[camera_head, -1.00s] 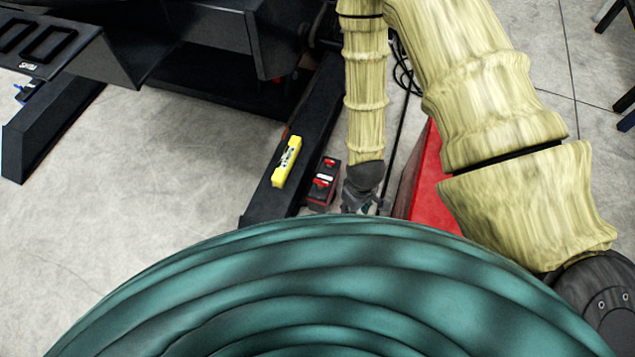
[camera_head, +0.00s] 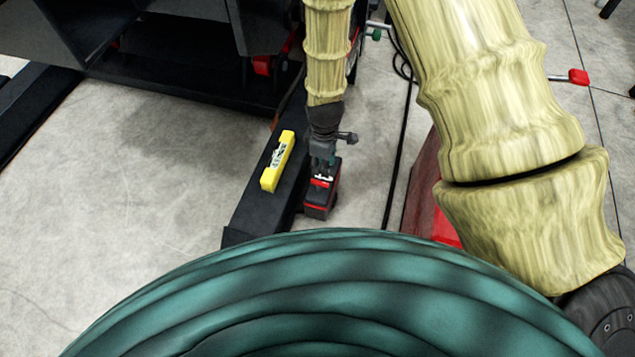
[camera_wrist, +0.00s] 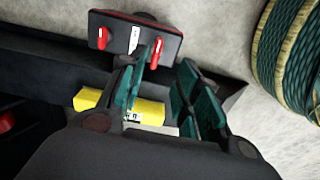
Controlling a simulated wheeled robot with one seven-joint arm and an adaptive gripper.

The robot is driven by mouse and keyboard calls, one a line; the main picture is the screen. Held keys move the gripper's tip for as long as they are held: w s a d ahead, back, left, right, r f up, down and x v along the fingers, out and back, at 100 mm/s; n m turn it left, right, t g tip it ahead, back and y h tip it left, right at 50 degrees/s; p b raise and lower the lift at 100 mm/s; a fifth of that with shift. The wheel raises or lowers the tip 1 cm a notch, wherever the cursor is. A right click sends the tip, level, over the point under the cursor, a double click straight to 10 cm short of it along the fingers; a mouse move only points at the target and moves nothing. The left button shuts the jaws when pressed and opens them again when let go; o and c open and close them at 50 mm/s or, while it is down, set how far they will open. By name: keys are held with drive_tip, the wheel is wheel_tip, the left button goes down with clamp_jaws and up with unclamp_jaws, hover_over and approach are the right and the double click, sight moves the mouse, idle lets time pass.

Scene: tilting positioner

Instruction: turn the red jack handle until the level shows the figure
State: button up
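A yellow level (camera_head: 277,161) lies along the black beam; its markings are too small to read. It also shows in the wrist view (camera_wrist: 150,112), partly hidden by a finger. A red grip on a metal rod (camera_head: 578,77) sticks out right of my arm; it looks like a handle, but its mounting is hidden. A black-and-red box (camera_head: 320,205) with small red levers stands beside the beam. My gripper (camera_head: 322,168) points down at this box. In the wrist view my gripper's teal fingers (camera_wrist: 170,70) are apart with nothing between them; the left one is near a red lever.
The black beam (camera_head: 250,215) runs beside the box. A red body (camera_head: 425,195) stands to the right, partly behind my arm. A black cable (camera_head: 398,150) lies on the floor. Dark machinery (camera_head: 180,50) fills the upper left. Grey floor (camera_head: 130,190) is clear at left.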

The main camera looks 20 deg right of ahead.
sight(320, 182)
drive_tip(key=f+b, duration=0.1)
drive_tip(key=f, duration=0.2)
drive_tip(key=f+b, duration=0.2)
drive_tip(key=f, duration=0.2)
drive_tip(key=f+b, duration=0.1)
drive_tip(key=f, duration=0.3)
drive_tip(key=shift+w+a, duration=0.4)
clamp_jaws()
drive_tip(key=shift+d, duration=0.2)
drive_tip(key=shift+a+r, duration=0.1)
